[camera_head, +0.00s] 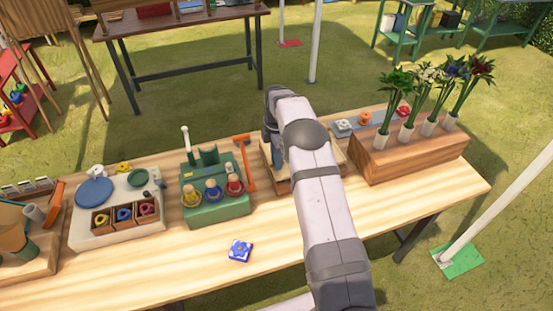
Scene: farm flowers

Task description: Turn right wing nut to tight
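My arm reaches from the bottom edge to a wooden block (335,151) behind the middle of the table. Its end, with my gripper (272,146), is over the left part of this block. The fingertips are hidden or too small to make out, so I cannot tell whether they are open or hold anything. I cannot make out any wing nut for sure. The arm hides much of the block's top, and a wing nut there would be out of sight.
Left of the block lie an orange hammer-shaped tool (245,165) and a green stand (217,207) with yellow, blue and red pegs. A blue square piece (239,250) lies in front. Flowers stand in a wooden planter (412,160) at right. The front right of the table (420,207) is clear.

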